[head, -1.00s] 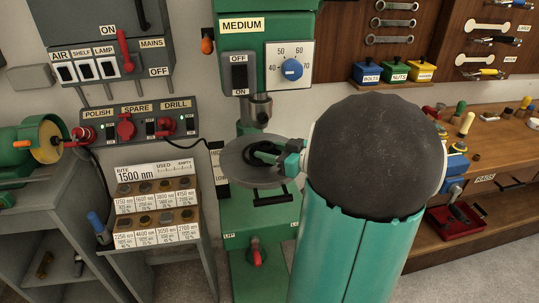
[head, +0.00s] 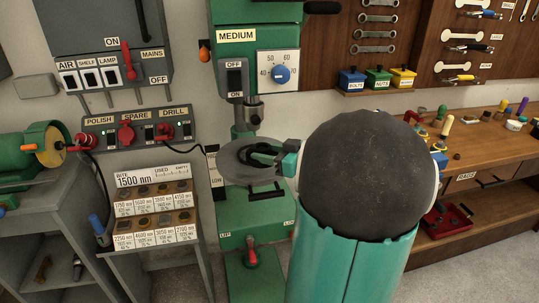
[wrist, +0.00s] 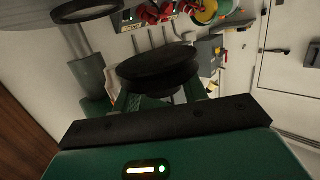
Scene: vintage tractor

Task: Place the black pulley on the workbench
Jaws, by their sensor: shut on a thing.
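The black pulley (head: 260,152) is in my gripper (head: 276,156), over the round grey drill-press table in the head view. Whether it touches that table or hangs above it, I cannot tell. In the wrist view the pulley (wrist: 158,66) is a dark grooved wheel between the green fingers of my gripper (wrist: 165,95), which are shut on it. My arm hides part of the gripper in the head view. The wooden workbench (head: 480,150) stands at the right, beyond my arm, well away from the pulley.
The green drill press (head: 262,215) stands in front, with its round table (head: 235,172). A grey stand with sockets (head: 155,210) and a switch panel (head: 135,133) are at the left. Colored bins (head: 377,78), a red tray (head: 447,220) and several tools lie near or on the workbench.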

